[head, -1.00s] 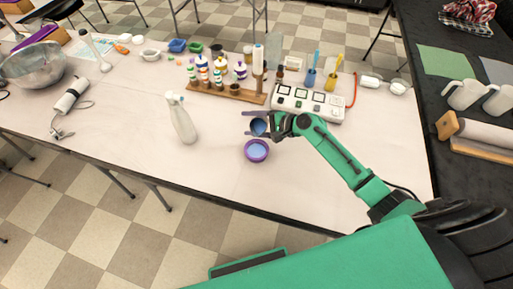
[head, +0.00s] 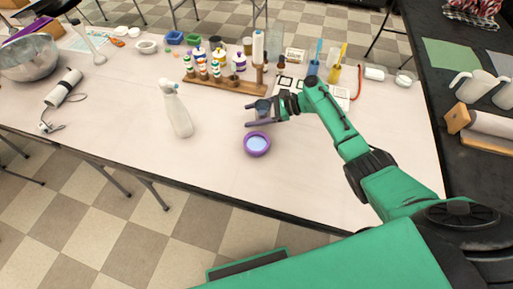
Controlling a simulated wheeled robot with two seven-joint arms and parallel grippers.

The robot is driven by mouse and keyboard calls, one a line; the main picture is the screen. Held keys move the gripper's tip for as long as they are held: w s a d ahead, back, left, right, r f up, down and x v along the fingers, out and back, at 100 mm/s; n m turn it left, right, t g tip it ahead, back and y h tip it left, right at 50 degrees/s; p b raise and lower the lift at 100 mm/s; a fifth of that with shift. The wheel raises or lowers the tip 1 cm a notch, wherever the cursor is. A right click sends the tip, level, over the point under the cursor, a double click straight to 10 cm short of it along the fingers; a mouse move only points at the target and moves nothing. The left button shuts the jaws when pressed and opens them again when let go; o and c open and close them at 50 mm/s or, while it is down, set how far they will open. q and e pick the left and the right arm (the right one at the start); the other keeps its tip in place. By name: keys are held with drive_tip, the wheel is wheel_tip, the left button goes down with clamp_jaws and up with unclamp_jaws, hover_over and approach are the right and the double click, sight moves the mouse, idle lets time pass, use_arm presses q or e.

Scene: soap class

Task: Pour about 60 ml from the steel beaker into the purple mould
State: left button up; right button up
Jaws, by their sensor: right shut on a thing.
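The purple mould (head: 257,144) stands on the pale table and holds a light blue liquid. My right gripper (head: 260,112) is shut on the steel beaker (head: 263,106), just behind the mould in the picture. The beaker looks close to upright and apart from the mould; its contents are hard to make out. My left gripper does not show.
A white spray bottle (head: 178,112) stands left of the mould. Behind are a wooden rack (head: 225,84) with small bottles and a white multi-plate heater (head: 335,95). A steel bowl (head: 30,60) is at far left. The table front is clear.

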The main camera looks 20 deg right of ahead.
drive_tip(key=shift+w+d+f+m+b, duration=0.1)
drive_tip(key=shift+w+f+m+b, duration=0.15)
drive_tip(key=shift+f+m+b, duration=0.3)
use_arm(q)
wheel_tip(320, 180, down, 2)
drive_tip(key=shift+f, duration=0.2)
use_arm(e)
drive_tip(key=shift+r, duration=0.1)
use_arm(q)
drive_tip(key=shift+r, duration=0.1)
